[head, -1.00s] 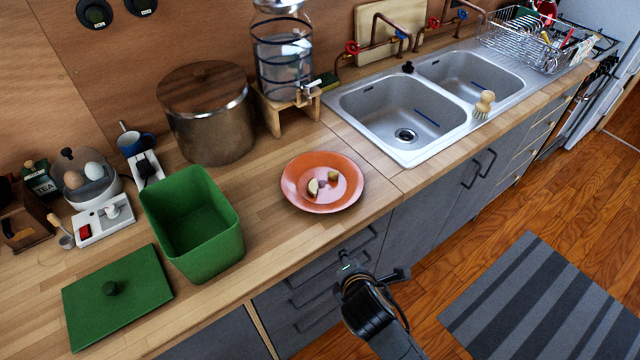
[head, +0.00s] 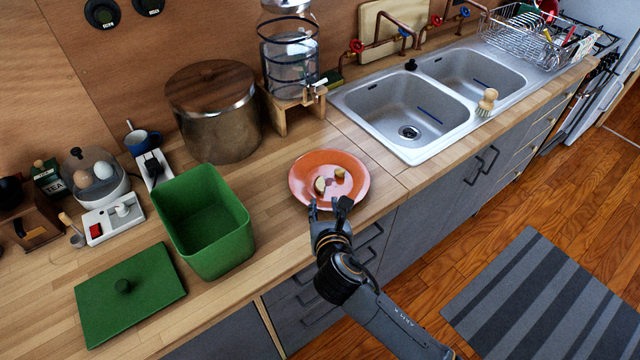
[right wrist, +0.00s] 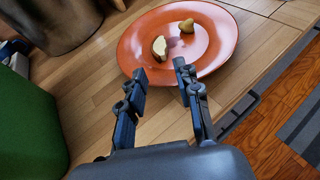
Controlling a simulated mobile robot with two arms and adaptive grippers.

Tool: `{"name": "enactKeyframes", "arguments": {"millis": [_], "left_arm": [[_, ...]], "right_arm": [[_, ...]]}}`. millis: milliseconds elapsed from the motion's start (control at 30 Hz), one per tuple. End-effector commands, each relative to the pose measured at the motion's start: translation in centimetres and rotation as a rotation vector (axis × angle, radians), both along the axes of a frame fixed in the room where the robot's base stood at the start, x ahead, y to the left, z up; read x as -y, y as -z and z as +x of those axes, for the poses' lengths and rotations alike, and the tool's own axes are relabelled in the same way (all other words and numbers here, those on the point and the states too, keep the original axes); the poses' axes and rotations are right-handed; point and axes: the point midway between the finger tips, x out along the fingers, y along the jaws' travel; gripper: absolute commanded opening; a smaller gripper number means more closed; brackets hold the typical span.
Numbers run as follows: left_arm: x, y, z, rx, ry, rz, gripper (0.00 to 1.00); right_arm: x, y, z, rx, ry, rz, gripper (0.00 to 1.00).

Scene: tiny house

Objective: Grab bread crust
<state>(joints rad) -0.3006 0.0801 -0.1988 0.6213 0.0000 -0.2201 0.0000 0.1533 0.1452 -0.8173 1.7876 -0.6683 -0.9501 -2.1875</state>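An orange plate (head: 328,199) lies on the wooden counter left of the sink. My left gripper is not in view.
An open green bin (head: 235,240) stands left of the plate, with its green lid (head: 150,300) on the counter. A large metal pot (head: 215,130) and a glass water dispenser (head: 290,60) stand behind. The double sink (head: 380,145) is to the right.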

Motion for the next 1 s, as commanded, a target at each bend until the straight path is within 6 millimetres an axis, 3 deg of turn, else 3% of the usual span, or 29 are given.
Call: {"name": "enactKeyframes", "arguments": {"millis": [100, 367, 700, 1000], "left_arm": [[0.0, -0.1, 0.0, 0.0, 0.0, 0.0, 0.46], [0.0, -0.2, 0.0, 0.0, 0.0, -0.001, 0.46], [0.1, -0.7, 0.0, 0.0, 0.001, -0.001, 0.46], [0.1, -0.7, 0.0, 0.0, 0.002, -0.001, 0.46]], "right_arm": [[-0.2, 0.7, 1.8, -0.001, 0.001, 0.0, 0.33], [-0.4, 1.3, 3.4, -0.001, 0.0, 0.003, 0.33], [-0.9, 2.8, 7.2, -0.001, 0.002, 0.003, 0.33], [-1.0, 3.1, 7.9, -0.001, 0.0, 0.003, 0.33]]}}
